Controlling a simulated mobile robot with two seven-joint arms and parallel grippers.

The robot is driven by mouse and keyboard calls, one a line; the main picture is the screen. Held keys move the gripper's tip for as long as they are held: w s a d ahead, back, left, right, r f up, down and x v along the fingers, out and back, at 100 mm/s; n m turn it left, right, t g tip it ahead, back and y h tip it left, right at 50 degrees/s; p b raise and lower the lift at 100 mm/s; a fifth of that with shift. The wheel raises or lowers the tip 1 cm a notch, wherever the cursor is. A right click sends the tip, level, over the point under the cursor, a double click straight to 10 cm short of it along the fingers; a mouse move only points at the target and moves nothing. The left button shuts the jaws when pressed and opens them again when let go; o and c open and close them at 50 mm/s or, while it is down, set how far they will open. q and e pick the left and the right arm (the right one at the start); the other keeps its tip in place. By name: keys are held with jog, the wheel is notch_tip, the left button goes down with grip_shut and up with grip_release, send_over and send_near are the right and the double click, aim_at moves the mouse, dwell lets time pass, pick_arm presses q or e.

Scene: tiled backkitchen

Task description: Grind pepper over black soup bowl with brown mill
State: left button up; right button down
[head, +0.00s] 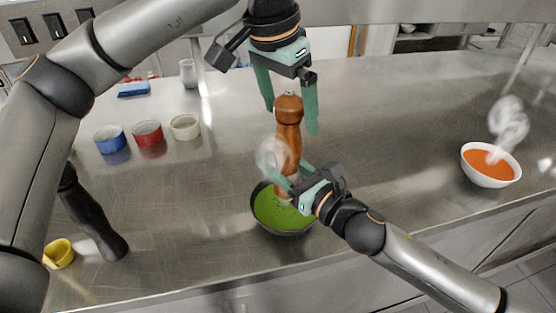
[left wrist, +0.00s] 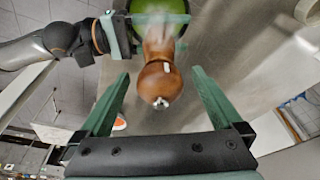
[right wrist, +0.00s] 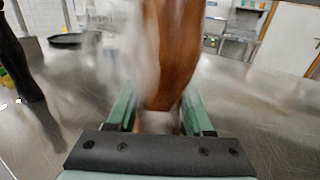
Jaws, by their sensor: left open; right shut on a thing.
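The brown mill (head: 289,125) is upright above the black soup bowl (head: 285,232), which holds green soup. My right gripper (head: 285,176) is shut on the mill's lower part. The mill also fills the middle of the right wrist view (right wrist: 172,50). My left gripper (head: 291,118) points down over the mill's top, its open fingers on either side of the wooden head. In the left wrist view the mill's head (left wrist: 159,82) lies between the open fingers, with a metal knob on top. Pale steam hides part of the mill's lower body.
A white bowl (head: 491,180) of steaming orange soup stands at the right. Blue (head: 110,139), red (head: 147,134) and cream (head: 185,127) small bowls stand at the back left. A black mill (head: 95,225) and yellow bowl (head: 60,254) are front left. The counter between is clear.

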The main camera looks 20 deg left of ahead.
pick_arm(q)
jog(key=shift+r, duration=3.5)
jog(key=n+y, duration=0.1)
jog(key=n, duration=0.7)
jog(key=shift+y, duration=0.4)
